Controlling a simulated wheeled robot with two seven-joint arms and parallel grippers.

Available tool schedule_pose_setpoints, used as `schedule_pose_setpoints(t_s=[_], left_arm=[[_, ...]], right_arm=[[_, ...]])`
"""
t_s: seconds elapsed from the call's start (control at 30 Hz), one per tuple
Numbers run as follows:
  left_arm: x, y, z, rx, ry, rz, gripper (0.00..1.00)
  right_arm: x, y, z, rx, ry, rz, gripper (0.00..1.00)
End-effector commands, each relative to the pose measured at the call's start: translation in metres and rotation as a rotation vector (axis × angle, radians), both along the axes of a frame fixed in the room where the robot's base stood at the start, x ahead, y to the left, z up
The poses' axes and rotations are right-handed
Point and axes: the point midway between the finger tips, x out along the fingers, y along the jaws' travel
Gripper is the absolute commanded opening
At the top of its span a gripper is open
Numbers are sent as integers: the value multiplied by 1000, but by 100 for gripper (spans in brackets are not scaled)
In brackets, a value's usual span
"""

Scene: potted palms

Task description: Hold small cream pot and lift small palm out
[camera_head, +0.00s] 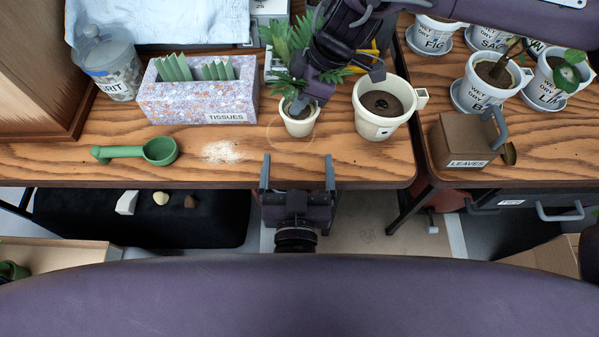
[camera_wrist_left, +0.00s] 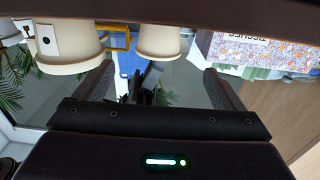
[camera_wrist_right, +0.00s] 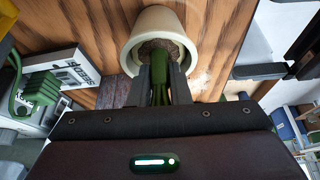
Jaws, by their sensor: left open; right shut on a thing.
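The small cream pot (camera_head: 299,124) stands upright on the wooden table near its front edge. The small palm (camera_head: 285,84) rises from it, partly hidden by my right arm. My right gripper (camera_head: 303,99) reaches down from above and is shut on the palm's green stem. The right wrist view shows the stem (camera_wrist_right: 159,70) between the fingers and brown soil at its base, inside the pot's rim (camera_wrist_right: 133,36). My left gripper (camera_head: 297,172) is open and empty in front of the table edge, its fingers pointing at the pot. The left wrist view shows the pot (camera_wrist_left: 159,42) beyond the fingers, apart from them.
A larger cream pot (camera_head: 384,112) with soil stands close on the right. A tissue box (camera_head: 199,98) stands left, with a green scoop (camera_head: 137,151) and spilled pale grains (camera_head: 222,152) before it. A brown leaves box (camera_head: 463,140) and labelled white pots are further right.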

Motion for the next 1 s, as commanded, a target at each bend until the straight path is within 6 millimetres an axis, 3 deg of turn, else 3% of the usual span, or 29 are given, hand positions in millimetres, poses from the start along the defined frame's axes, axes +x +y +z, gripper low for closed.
schedule_pose_setpoints(t_s=[0.3, 0.5, 0.7, 1.0], left_arm=[[62, -2, 1, -1, -4, 0, 90], [90, -2, 1, 0, -2, -1, 90], [102, -3, 0, -1, 1, -3, 90], [103, -3, 0, 0, 1, -3, 88]], right_arm=[[0, 0, 0, 1, 0, 0, 0], [0, 0, 0, 1, 0, 0, 0], [0, 0, 0, 1, 0, 0, 0], [0, 0, 0, 1, 0, 0, 0]])
